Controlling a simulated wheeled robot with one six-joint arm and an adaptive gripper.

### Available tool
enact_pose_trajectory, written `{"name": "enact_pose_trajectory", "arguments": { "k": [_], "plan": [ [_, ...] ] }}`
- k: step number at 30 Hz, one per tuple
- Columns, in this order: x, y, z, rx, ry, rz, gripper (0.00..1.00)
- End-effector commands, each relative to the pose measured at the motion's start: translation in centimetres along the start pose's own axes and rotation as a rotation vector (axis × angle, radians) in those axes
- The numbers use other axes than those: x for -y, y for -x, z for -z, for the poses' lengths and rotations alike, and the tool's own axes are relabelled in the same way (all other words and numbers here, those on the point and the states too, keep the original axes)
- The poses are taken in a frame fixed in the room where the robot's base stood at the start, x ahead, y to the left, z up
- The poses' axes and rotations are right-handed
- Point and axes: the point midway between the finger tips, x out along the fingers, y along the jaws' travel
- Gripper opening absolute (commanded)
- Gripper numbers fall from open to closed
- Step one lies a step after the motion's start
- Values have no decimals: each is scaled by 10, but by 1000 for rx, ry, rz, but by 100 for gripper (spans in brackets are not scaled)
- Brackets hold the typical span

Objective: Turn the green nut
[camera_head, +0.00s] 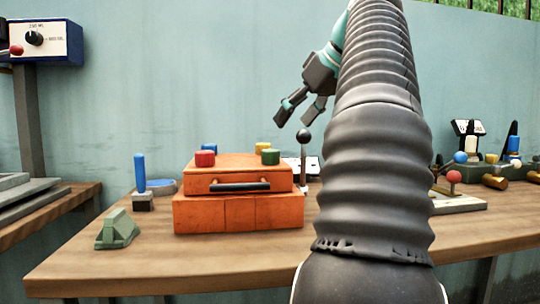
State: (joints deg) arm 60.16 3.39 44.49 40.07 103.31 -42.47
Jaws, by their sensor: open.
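The green nut (270,157) is a small green cap on the front right of the top of an orange box (238,212). A red nut (205,158) sits at the front left, with a blue nut (209,148) and a yellow nut (263,147) behind. My gripper (298,116) is open and empty, up in the air above and to the right of the green nut, not touching it. Its fingers point down and to the left. My arm hides the middle right of the bench.
A lever with a black ball (303,136) stands right of the box, below my gripper. A blue-handled tool (140,170) and a green block (117,230) are to the left. A red-ball lever (453,177) is at the right. The bench (170,268) is clear in front.

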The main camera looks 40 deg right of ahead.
Motion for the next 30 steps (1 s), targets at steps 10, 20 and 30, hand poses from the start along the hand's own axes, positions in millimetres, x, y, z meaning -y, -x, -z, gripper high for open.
{"name": "enact_pose_trajectory", "arguments": {
  "k": [10,20,30],
  "plan": [
    [3,-69,-1,1,5,7,68],
    [1,-101,0,0,2,1,68],
    [1,-103,0,0,1,1,68]
  ]
}}
